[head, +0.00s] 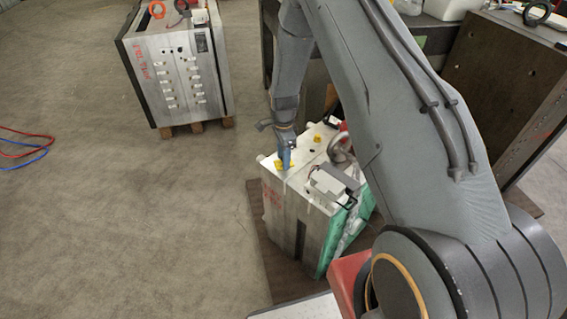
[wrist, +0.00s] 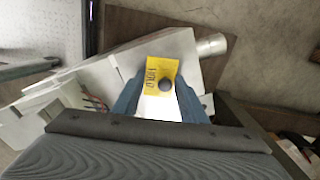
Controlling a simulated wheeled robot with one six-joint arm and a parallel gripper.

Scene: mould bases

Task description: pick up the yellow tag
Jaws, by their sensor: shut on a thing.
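The yellow tag (wrist: 162,73) has dark writing and a round dark spot, and it shows between my gripper's fingertips in the wrist view. In the head view the gripper (head: 285,160) points down over the mould base's left top corner. I cannot tell whether the tag still touches the metal.
A second mould base (head: 178,75) stands on wooden blocks at the back left. A large dark plate block (head: 503,85) stands at the right. Red and blue hoses (head: 25,142) lie on the floor at far left.

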